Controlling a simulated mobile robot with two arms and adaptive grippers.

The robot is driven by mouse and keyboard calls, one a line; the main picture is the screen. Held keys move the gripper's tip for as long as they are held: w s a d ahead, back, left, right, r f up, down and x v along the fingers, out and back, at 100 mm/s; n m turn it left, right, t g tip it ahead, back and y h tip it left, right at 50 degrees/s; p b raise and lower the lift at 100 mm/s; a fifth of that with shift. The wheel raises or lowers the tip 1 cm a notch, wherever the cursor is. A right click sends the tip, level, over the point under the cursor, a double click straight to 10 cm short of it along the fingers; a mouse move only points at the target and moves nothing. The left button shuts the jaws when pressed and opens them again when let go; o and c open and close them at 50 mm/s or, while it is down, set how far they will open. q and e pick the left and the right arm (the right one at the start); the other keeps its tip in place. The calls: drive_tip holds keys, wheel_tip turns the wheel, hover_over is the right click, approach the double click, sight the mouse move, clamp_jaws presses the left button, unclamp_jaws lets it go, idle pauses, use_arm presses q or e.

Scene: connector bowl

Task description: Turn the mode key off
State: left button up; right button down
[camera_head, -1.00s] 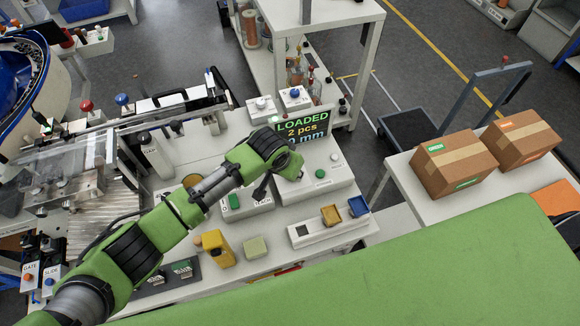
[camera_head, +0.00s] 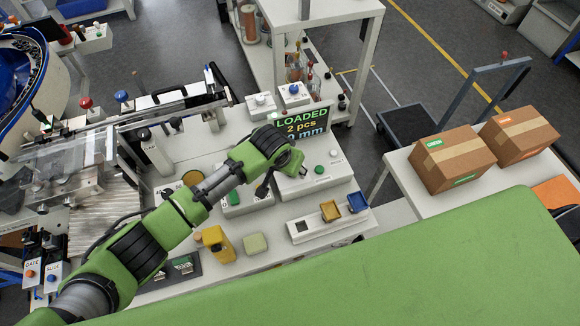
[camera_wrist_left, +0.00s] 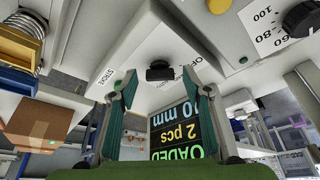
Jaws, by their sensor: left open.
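A small black knob (camera_wrist_left: 160,71), which appears to be the mode key, sits on a pale panel with partly hidden lettering beside it. In the left wrist view my left gripper (camera_wrist_left: 159,76) is open, its two teal fingers on either side of the knob with gaps visible. I cannot tell how deep the fingertips reach around it. My right gripper is not in view.
The lit display (camera_head: 304,124) stands close behind my wrist. A green button (camera_head: 319,170) is on the same box. A yellow container (camera_head: 217,244) and small blue and tan bins (camera_head: 357,203) stand nearer. Cardboard boxes (camera_head: 450,160) lie on the right table.

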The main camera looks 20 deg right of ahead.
use_arm(q)
drive_tip(key=v, duration=1.2)
drive_tip(key=shift+s+f, duration=0.1)
drive_tip(key=shift+s, duration=0.05)
idle(0.3)
